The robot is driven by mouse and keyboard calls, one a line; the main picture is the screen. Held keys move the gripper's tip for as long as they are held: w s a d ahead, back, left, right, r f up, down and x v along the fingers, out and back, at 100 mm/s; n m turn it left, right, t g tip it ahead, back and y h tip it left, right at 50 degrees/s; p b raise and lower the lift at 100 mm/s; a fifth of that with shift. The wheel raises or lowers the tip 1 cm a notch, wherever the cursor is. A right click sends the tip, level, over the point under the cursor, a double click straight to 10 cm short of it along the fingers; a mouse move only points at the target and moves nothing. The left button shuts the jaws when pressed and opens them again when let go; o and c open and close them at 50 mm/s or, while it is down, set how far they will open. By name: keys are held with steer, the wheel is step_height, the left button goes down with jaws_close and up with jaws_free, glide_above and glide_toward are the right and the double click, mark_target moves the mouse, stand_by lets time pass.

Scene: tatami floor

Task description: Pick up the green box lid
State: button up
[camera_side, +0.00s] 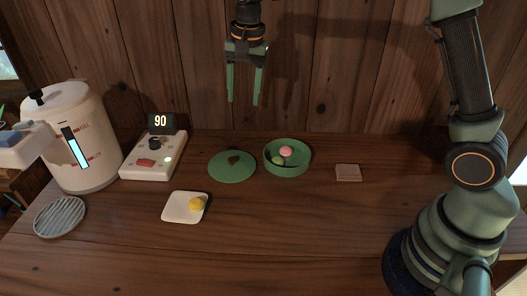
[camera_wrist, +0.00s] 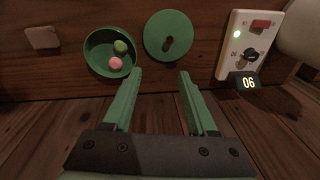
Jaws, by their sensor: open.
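The green box lid (camera_side: 226,167) is a flat round disc with a dark brown knob, lying on the wooden table left of the box. It also shows in the wrist view (camera_wrist: 155,40), right of the box there. The round green box (camera_side: 288,168) is uncovered and holds a pink ball (camera_side: 286,151) and a green ball (camera_side: 278,160). My gripper (camera_side: 244,102) is open and empty, raised well above the table. In the wrist view its two green fingers (camera_wrist: 158,74) point toward the box and lid, touching neither.
A control panel (camera_side: 150,163) with a display reading 90 stands left of the lid, beside a large white dispenser (camera_side: 88,130). A white plate (camera_side: 175,209) with a yellow piece, a round grate (camera_side: 60,222) and a small square tile (camera_side: 348,176) lie around. The table front is clear.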

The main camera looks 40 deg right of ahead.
mark_target(231, 159)
steer(key=w+f+m, duration=0.1)
steer(key=f, duration=0.5)
steer(key=w+a+f+m+g, duration=0.1)
steer(key=f, duration=0.6)
steer(key=w+a+f+m, duration=0.1)
steer(key=w+f, duration=0.1)
steer(key=f, duration=0.4)
steer(key=shift+a+f, duration=0.25)
steer(key=shift+f, duration=0.1)
jaws_close()
